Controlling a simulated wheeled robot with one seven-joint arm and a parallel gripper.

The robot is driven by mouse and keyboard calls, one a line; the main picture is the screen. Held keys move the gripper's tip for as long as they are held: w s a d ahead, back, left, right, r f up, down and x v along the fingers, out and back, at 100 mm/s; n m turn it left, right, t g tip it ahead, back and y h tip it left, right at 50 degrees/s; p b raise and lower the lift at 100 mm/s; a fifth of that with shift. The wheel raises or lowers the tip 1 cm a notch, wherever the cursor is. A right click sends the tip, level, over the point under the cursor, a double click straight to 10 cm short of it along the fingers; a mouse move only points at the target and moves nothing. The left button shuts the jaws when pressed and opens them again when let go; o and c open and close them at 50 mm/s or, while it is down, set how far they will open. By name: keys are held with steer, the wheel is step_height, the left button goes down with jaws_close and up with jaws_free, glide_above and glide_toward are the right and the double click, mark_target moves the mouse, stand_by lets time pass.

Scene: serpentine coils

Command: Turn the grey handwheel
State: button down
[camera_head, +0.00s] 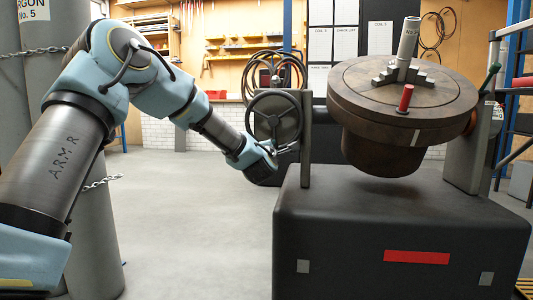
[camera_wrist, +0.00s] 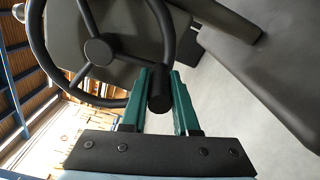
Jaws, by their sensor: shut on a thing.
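The grey handwheel (camera_head: 274,118) is a dark spoked wheel mounted by an upright post at the left of the black pedestal. In the wrist view its hub (camera_wrist: 98,50), spokes and rim fill the upper left. A dark cylindrical handle (camera_wrist: 160,92) stands out from the rim. My gripper (camera_head: 284,150) is at the lower right of the wheel. In the wrist view its green fingers (camera_wrist: 168,80) lie on either side of the handle, shut on it. The far side of the handle is hidden.
A round brown tilted table (camera_head: 355,95) sits on the black pedestal (camera_head: 340,235), with a red-handled pin (camera_head: 406,98) and a grey cylinder (camera_head: 408,38) on it. A grey column with chains stands at left, behind my arm. The floor (camera_head: 190,220) between is clear.

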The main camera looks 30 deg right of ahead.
mark_target(299, 117)
steer(key=s+d+n+b, duration=0.1)
steer(key=n, duration=0.1)
steer(key=shift+s+d+n, duration=0.4)
steer(key=s+d+r+n+b, duration=0.1)
steer(key=n, duration=0.1)
steer(key=s+d+r+n+b, duration=0.1)
steer(key=n, duration=0.1)
steer(key=s+d+r+n+b, duration=0.1)
steer(key=n, duration=0.2)
steer(key=shift+r+b, duration=0.2)
steer(key=shift+b, duration=0.2)
steer(key=r+n+b, duration=0.2)
steer(key=n, duration=0.1)
steer(key=d+r+n, duration=0.1)
steer(key=shift+s+r+n+b, duration=0.1)
steer(key=shift+s+n+b, duration=0.2)
steer(key=shift+s+b, duration=0.1)
steer(key=shift+r+n+b, duration=1.2)
steer(key=shift+r+n, duration=0.5)
steer(key=shift+n, duration=0.3)
steer(key=c, duration=1)
jaws_free()
steer(key=o, duration=0.3)
steer(key=shift+w+a+f, duration=0.1)
steer(key=shift+w, duration=0.05)
